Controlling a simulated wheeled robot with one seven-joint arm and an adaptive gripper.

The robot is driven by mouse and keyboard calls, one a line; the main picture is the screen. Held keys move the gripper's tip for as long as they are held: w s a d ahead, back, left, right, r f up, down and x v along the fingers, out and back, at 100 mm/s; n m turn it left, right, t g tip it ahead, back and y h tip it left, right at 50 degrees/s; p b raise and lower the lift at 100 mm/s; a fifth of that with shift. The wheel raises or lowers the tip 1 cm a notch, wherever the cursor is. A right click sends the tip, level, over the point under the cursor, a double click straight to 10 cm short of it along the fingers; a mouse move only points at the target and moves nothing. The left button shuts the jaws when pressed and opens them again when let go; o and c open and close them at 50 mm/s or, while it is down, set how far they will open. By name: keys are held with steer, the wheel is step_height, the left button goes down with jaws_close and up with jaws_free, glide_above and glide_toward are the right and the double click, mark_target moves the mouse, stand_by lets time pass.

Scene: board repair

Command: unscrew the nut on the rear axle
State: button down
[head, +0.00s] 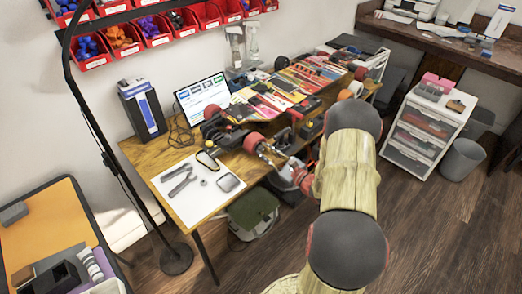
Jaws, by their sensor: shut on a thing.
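A longboard with a colourful deck (287,88) stands on the wooden workbench. Its near truck carries a red wheel (254,142) at the bench's front edge. My gripper (262,150) reaches in from the right and is shut at the outer side of this wheel, at the axle end. The nut there is too small and too covered by the fingers to make out. My arm hides part of the bench front.
A white mat (187,209) holds wrenches (182,184), a small ring-like part and a dark-rimmed tray (229,182). A laptop (202,97) and a dark box (142,110) stand behind. A lamp pole (98,130) rises at left. A white drawer cart (428,125) stands right; open floor lies between.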

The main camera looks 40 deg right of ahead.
steer(key=n, duration=0.5)
steer(key=c, duration=1.6)
jaws_free()
steer(key=shift+c, duration=1.1)
steer(key=shift+r+m+p, duration=0.15)
steer(key=shift+m+p, duration=0.75)
steer(key=shift+m, duration=0.2)
steer(key=shift+m+p, duration=1)
steer(key=shift+m, duration=0.7)
